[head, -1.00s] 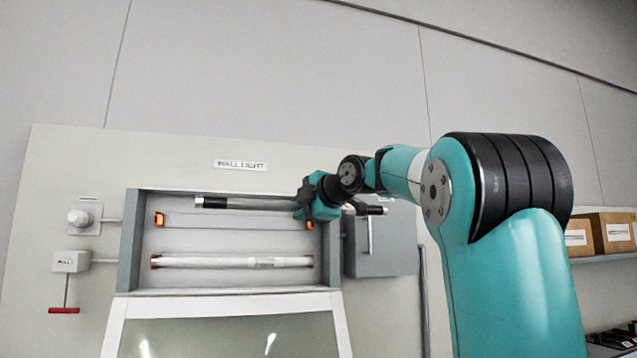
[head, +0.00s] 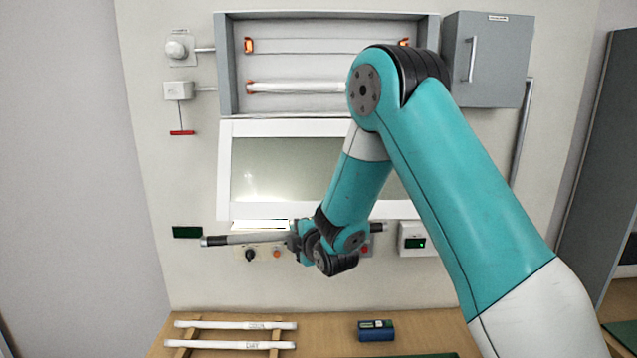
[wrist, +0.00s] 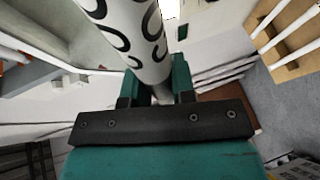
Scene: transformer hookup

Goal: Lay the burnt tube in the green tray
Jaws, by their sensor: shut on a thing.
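The burnt tube (head: 245,239), pale with dark end caps, lies nearly level across my gripper (head: 298,240) in the head view. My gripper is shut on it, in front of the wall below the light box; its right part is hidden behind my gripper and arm. In the wrist view the tube (wrist: 128,35) shows large, white with black curls, between the fingers of my gripper (wrist: 158,92). I cannot clearly make out the green tray; only a dark green strip (head: 430,355) shows at the bottom edge of the head view, and another green surface shows at lower right.
The open light box (head: 226,70) holds one lit-looking white tube (head: 295,87) and an empty upper pair of orange holders (head: 249,46). Two white tubes (head: 225,345) lie on wooden rests on the bench (head: 325,325), beside a blue device (head: 376,330). A grey cabinet (head: 495,60) hangs at right.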

